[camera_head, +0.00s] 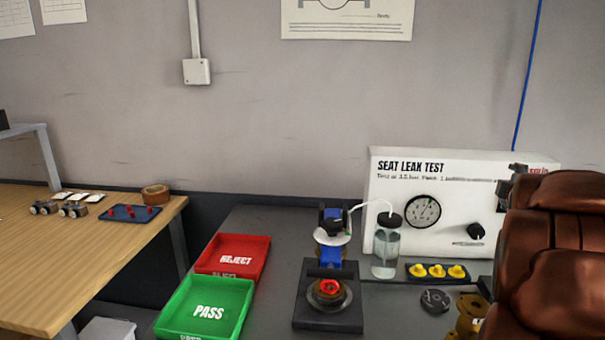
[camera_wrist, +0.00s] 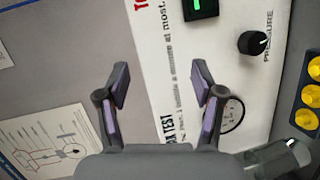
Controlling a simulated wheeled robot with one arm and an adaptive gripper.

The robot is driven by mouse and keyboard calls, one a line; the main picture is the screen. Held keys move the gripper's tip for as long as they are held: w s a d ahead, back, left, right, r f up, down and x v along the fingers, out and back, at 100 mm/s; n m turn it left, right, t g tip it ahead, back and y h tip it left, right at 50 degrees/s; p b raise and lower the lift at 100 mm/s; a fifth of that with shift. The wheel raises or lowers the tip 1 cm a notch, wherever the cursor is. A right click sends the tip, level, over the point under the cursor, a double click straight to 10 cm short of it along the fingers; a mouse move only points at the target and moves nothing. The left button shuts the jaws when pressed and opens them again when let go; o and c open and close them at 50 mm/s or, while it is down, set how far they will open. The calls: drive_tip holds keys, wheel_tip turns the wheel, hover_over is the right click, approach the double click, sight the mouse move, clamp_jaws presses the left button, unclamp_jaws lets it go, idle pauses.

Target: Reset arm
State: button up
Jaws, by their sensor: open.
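My gripper (camera_wrist: 161,82) is open in the wrist view, its two purple-padded fingers spread wide with nothing between them. It faces the white seat leak test panel (camera_wrist: 170,40); the distance to it is hard to judge. The panel also stands at the back right in the head view (camera_head: 395,180). I cannot clearly make out my gripper in the head view. A valve with a blue body (camera_head: 330,257) stands upright on a dark fixture (camera_head: 328,323) left of the panel, with a red and brass round part in front of it.
A red reject tray (camera_head: 235,255) and a green pass tray (camera_head: 208,308) lie left of the fixture. A bottle (camera_head: 386,255) with a tube and a strip of yellow knobs (camera_head: 436,271) stand by the panel. A wooden table (camera_head: 60,250) is at left.

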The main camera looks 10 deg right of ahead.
drive_tip(key=s+a+f+m+g+y+p, duration=0.2)
drive_tip(key=s+a+m+g+p, duration=0.15)
drive_tip(key=a, duration=0.35)
drive_tip(key=s+a+f+m+g+y+p, duration=0.1)
drive_tip(key=s+a+f+m+g+p, duration=0.2)
drive_tip(key=a, duration=0.5)
drive_tip(key=s+a+f+m+g+y+p, duration=0.2)
drive_tip(key=s+a+p, duration=0.25)
drive_tip(key=a, duration=0.25)
drive_tip(key=s+a+f+g+y+p, duration=0.1)
drive_tip(key=s+a+g+y+p, duration=0.3)
drive_tip(key=s+a, duration=1.5)
drive_tip(key=shift+s+a+f+m+g+y, duration=0.3)
drive_tip(key=shift+s+m+g, duration=0.15)
drive_tip(key=shift+g, duration=0.5)
drive_tip(key=shift+d, duration=0.15)
